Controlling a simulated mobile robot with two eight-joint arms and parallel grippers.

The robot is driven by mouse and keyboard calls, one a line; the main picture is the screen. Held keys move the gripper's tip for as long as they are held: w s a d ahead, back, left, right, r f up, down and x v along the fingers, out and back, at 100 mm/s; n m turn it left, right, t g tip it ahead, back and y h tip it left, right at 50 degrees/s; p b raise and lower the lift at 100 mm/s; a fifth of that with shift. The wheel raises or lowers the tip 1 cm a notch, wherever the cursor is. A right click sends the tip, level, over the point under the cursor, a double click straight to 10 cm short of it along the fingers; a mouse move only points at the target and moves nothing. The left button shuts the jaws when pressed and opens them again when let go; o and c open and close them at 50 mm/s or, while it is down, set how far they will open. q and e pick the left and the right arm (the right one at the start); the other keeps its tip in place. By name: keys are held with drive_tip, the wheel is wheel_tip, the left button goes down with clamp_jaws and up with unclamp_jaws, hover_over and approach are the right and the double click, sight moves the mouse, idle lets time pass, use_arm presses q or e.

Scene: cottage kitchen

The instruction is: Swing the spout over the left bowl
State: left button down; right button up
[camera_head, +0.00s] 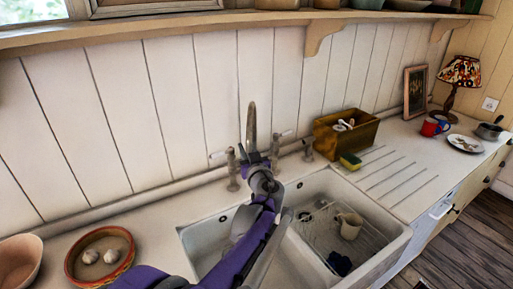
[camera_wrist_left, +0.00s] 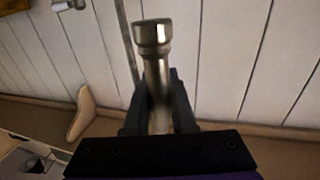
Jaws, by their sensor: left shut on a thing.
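The metal spout (camera_head: 251,122) stands up in the head view between two taps, a left one (camera_head: 232,168) and a right one (camera_head: 275,150). My left gripper (camera_head: 254,158) is shut on the spout. In the wrist view the spout (camera_wrist_left: 153,45) lies between the two dark fingers (camera_wrist_left: 158,108), its round end pointing toward the top. The white sink's left bowl (camera_head: 205,240) is partly hidden behind my purple left arm. The spout's base is hidden by the gripper. My right gripper is not in view.
The right bowl holds a rack, a cream mug (camera_head: 350,225) and a dark cloth (camera_head: 339,263). A wooden caddy (camera_head: 345,137) and a sponge (camera_head: 350,162) stand right of the taps. A basket (camera_head: 75,268) with garlic sits on the left counter. A shelf runs above.

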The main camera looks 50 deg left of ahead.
use_arm(q)
drive_tip(key=shift+s+a+r, duration=0.1)
drive_tip(key=shift+s+a, duration=0.05)
drive_tip(key=shift+a, duration=0.15)
idle(0.4)
drive_tip(key=c, duration=0.8)
unclamp_jaws()
drive_tip(key=shift+o, duration=0.2)
drive_tip(key=v, duration=1)
drive_tip(key=shift+s+d, duration=0.15)
drive_tip(key=shift+d, duration=0.2)
